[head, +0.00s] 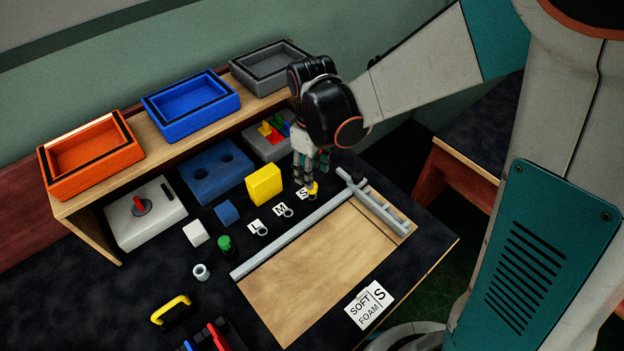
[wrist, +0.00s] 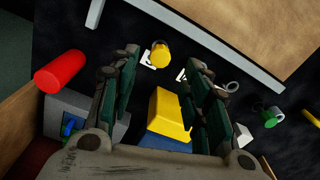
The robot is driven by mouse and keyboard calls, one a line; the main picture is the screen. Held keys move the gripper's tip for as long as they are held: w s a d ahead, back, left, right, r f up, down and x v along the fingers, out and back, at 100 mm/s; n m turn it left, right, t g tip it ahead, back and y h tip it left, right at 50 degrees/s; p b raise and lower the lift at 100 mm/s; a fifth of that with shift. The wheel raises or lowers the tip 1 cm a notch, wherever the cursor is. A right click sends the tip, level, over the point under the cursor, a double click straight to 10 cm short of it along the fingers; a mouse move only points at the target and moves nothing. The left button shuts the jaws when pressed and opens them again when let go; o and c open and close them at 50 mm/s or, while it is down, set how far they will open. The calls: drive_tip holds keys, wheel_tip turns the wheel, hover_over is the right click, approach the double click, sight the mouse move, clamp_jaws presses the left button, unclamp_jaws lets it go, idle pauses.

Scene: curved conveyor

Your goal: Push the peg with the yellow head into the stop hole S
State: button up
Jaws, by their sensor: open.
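The peg with the yellow head (head: 314,187) is upright beside the card marked S (head: 303,194), at the place of stop hole S. Its head covers the hole, so I cannot tell how deep it sits. In the wrist view the yellow head (wrist: 161,54) lies ahead, between the lines of my two fingers, with the S card (wrist: 147,59) beside it. My gripper (head: 310,173) is open and empty, pointing down just above and behind the peg. Its spread fingers (wrist: 163,62) also show in the wrist view. Contact with the peg cannot be made out.
Holes marked M (head: 288,212) and L (head: 262,231) lie to the left. A grey rail (head: 290,234) runs close in front. A yellow block (head: 264,184) stands left of my gripper. A red cylinder (wrist: 60,72) shows in the wrist view. A wooden board (head: 310,265) is clear.

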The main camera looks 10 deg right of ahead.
wheel_tip(320, 180, up, 5)
drive_tip(key=shift+f, duration=0.1)
idle(0.6)
drive_tip(key=d+r+m, duration=0.3)
drive_tip(key=d, duration=0.3)
drive_tip(key=s+d+r+m+t, duration=0.3)
drive_tip(key=s+d, duration=0.1)
drive_tip(key=s, duration=0.2)
drive_tip(key=s+d+r+m+t, duration=0.3)
drive_tip(key=s+d+r+t, duration=0.1)
drive_tip(key=s, duration=0.3)
drive_tip(key=shift+r+m, duration=0.3)
drive_tip(key=shift+m, duration=0.1)
